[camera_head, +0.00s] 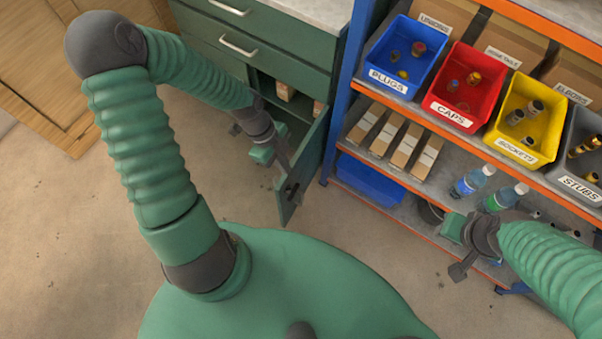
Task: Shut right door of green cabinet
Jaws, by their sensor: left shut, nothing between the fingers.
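The green cabinet (285,38) stands at the top middle, with drawers above an open lower compartment. Its right door (312,150) stands open, swung out toward me, with a dark handle (291,190) near its free edge. My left gripper (282,160) is shut and empty, in front of the compartment on the left side of the door, close to the handle. Whether it touches the door I cannot tell. My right gripper (458,258) is at the right, in front of the shelf; its finger gap is not clear.
A blue and orange shelf (345,90) stands right of the cabinet, with a blue bin (403,57), red bin (466,85), yellow bin (525,117), cartons and bottles. Cartons (284,90) sit inside the cabinet. Floor before the door is clear.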

